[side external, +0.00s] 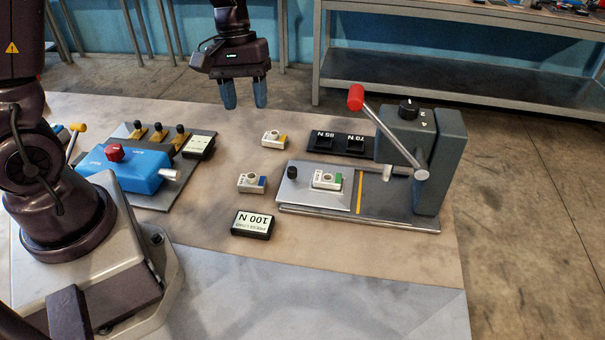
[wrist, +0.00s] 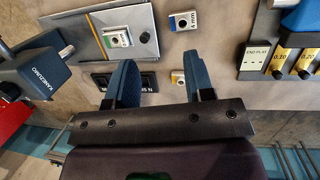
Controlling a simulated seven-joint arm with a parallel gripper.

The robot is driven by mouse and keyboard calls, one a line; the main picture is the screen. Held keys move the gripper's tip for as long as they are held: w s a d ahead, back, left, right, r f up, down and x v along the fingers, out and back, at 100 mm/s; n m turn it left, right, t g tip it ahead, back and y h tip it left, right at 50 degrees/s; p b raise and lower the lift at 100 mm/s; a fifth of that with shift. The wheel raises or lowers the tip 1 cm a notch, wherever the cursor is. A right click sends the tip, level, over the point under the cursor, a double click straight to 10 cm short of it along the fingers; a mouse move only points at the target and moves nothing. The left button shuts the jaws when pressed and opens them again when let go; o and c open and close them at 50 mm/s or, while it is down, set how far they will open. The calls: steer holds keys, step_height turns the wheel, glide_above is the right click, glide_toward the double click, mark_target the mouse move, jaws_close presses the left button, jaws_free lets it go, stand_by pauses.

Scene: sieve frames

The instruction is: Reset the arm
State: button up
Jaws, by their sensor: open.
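My gripper (side external: 245,94) hangs above the far side of the table, with its two blue fingers pointing down and apart. It is open and nothing shows between the fingers. In the wrist view, the open fingers (wrist: 157,85) show over the tabletop, apart from the small white blocks. My gripper is clear of the press and the other things on the table in the side view.
A press (side external: 425,160) with a red-knobbed lever stands at right, a green-marked block (side external: 327,180) on its plate. Two loose blocks, yellow-marked (side external: 274,139) and blue-marked (side external: 252,182), lie mid-table near a "100 N" sign (side external: 252,224). A blue device (side external: 128,168) stands left.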

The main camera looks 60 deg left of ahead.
steer(key=s+d+r+m+t+y, duration=0.1)
steer(key=s+d+r+m+t, duration=0.2)
steer(key=s+r, duration=0.3)
steer(key=s+d+r+m+t+y, duration=0.1)
steer(key=s+d+r+m+t, duration=0.2)
steer(key=s+r+m, duration=0.3)
steer(key=shift+s+d+r+y, duration=0.3)
steer(key=shift+d+r, duration=0.15)
steer(key=shift+r, duration=0.3)
stand_by(0.6)
